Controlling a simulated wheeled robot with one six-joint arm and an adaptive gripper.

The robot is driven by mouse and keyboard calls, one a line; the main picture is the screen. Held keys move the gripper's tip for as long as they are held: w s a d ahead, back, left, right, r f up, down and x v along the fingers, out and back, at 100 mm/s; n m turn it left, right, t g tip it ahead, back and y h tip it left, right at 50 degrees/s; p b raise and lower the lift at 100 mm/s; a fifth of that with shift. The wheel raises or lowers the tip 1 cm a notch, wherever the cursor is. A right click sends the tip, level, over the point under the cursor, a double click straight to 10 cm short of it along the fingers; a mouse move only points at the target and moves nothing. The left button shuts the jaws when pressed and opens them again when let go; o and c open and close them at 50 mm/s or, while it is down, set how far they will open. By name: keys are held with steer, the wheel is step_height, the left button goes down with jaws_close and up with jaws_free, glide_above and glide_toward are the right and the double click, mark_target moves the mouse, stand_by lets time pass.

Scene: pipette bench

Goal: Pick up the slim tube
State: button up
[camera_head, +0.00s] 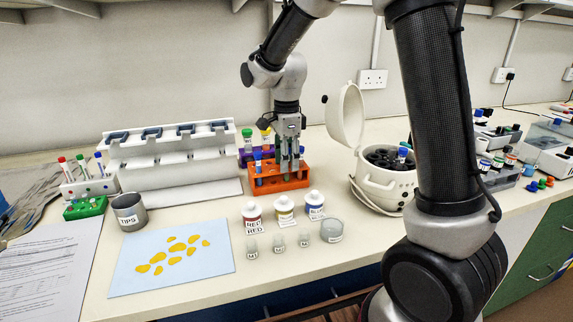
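My gripper (289,165) points straight down into the orange rack (268,184), at its right-hand part. The fingertips are among the rack's holes; at this size I cannot tell whether they are closed on a tube. A slim tube with a blue cap (257,156) stands upright in the same rack, just left of my gripper. I cannot tell which of these is the slim tube of the task.
Behind the orange rack, a purple rack (242,157) holds tubes with green and yellow caps. A white centrifuge (387,186) with a raised lid stands right. Labelled bottles (252,217) and small vials (279,243) stand in front. A blue mat (127,283) lies front left.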

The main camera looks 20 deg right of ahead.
steer(key=c, duration=0.8)
